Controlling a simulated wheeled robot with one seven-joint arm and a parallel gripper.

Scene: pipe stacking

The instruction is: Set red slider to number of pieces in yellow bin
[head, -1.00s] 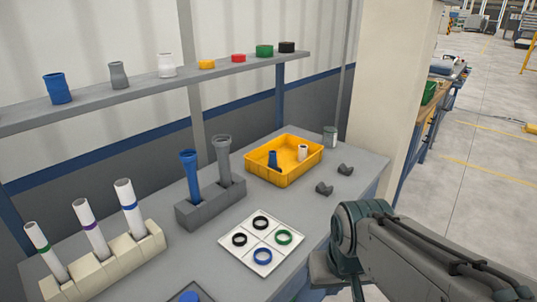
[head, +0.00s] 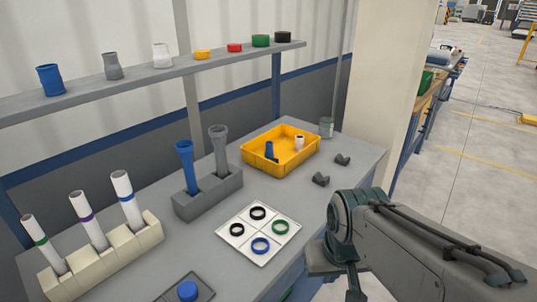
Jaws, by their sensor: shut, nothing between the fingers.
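The yellow bin (head: 262,165) stands at the back right of the grey table. Two pieces show in it: a blue piece (head: 269,150) and a white piece (head: 299,143). Its front wall may hide part of its floor. I do not see a red slider in this view. My arm comes in from the right and bends down near the table's right edge, but my gripper's fingers do not show in the frame.
A white tray (head: 259,234) with colored rings lies mid-table. Beside it are a grey holder (head: 210,198) with two upright pipes, a cream rack (head: 100,255) with white tubes, and a blue button (head: 188,291). A shelf (head: 140,79) holds several fittings. Grey clips (head: 320,180) lie right.

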